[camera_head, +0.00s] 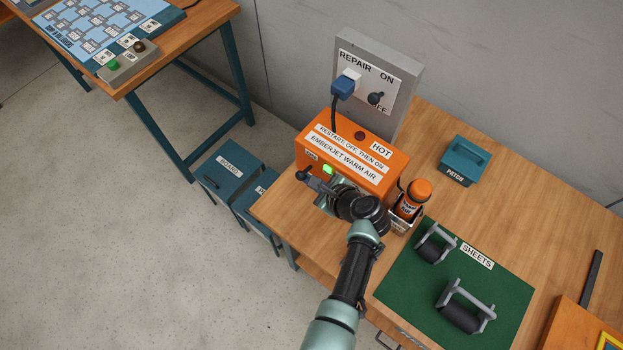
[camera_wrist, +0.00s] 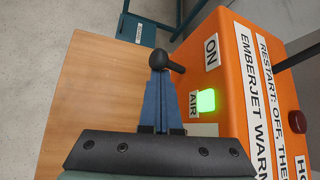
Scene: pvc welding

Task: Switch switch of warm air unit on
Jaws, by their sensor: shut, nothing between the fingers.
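The orange warm air unit (camera_head: 378,181) stands on the wooden bench, its EMBERJET WARM AIR label facing up. Its switch, a dark lever with a ball knob (camera_head: 304,175), sticks out at the left end of the front; it also shows in the wrist view (camera_wrist: 160,62), level with the ON label (camera_wrist: 211,52). A green light (camera_wrist: 206,100) glows beside the AIR label. My gripper (camera_head: 317,183) is in front of the unit; in the wrist view its blue fingers (camera_wrist: 158,74) are together, empty, with their tips at the knob. I cannot tell if they touch it.
A grey REPAIR panel (camera_head: 408,62) with a blue plug and a black knob stands behind the unit. A green mat (camera_head: 402,287) with rollers lies further right.

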